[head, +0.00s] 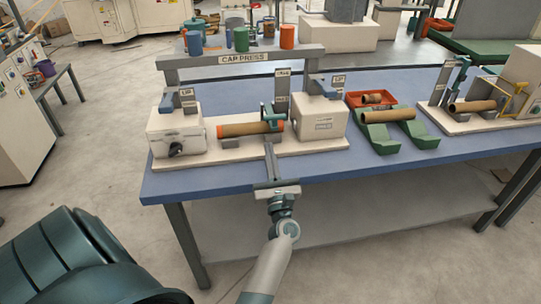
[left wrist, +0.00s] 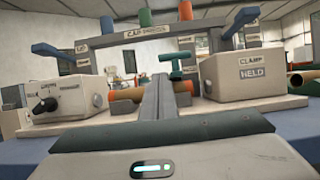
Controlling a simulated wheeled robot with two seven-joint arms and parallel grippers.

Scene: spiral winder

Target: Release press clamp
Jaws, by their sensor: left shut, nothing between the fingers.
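The cap press (head: 243,57) stands on a pale base on the blue table, with a white box at each end. A brown tube with orange ends (head: 245,129) lies between the boxes. A teal clamp (head: 268,114) sits at the tube's right end, and its T-shaped top shows in the left wrist view (left wrist: 177,62). The right box (left wrist: 239,73) reads "CLAMP HELD". My left gripper (head: 269,148) is shut and empty in front of the tube's right part. Its fingers (left wrist: 156,92) hide part of the tube in the left wrist view. My right gripper is not in view.
Green cradles (head: 384,142) holding a brown tube stand right of the press, with a red tray (head: 356,100) behind. Another fixture (head: 470,116) stands farther right. Blue levers (head: 167,103) rise by the press posts. Several coloured cups stand at the back. The table's front edge (head: 220,187) runs below.

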